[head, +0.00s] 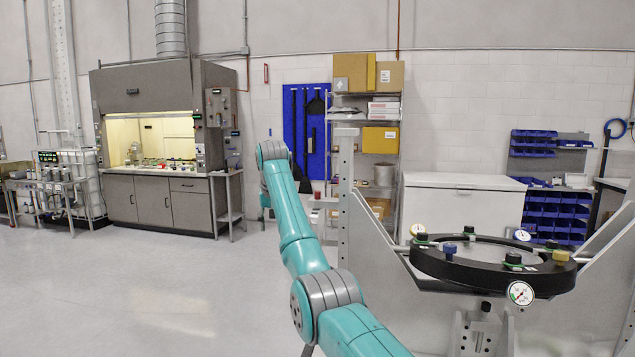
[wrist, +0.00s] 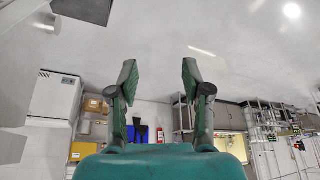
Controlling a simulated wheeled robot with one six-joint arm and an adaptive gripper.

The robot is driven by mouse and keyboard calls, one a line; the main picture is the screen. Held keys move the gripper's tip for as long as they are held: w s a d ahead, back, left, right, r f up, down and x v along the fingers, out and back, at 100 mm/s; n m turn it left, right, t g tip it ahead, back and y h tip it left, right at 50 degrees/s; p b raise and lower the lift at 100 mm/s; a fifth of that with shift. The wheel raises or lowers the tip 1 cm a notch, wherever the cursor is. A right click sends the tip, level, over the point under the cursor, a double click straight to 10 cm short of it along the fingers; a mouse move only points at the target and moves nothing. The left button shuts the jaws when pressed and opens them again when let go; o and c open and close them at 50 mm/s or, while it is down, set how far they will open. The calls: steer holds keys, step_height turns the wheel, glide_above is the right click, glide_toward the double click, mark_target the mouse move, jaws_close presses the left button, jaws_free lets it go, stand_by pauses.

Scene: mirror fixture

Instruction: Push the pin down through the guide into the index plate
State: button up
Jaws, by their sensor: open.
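The mirror fixture's black ring (head: 440,267) sits at the right of the head view, around a pale round mirror (head: 480,250). A blue-topped knob (head: 449,248) and a yellow-topped knob (head: 560,255) stand on the ring, with black knobs (head: 513,258) between and beside them. I cannot tell which of these parts is the pin, the guide or the index plate. My gripper (wrist: 157,75) shows in the wrist view with its two green fingers wide apart and nothing between them. The fixture's ring does not show in the wrist view.
Grey upright plates and brackets (head: 346,190) flank the ring. Dial gauges (head: 521,293) stick out around it. A white chest (head: 460,208), a shelf rack (head: 382,140) and blue bins (head: 555,205) stand behind. Open floor (head: 150,290) lies at the left.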

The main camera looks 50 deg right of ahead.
steer(key=w+a+f, duration=0.2)
steer(key=a+f, duration=0.2)
steer(key=f, duration=0.3)
steer(key=w+a+f+n, duration=0.1)
steer(key=a+f, duration=0.3)
steer(key=f, duration=0.4)
steer(key=shift+w+a+f+n+y, duration=0.2)
steer(key=shift+w+a+n+y, duration=0.1)
steer(key=shift+w+a, duration=0.1)
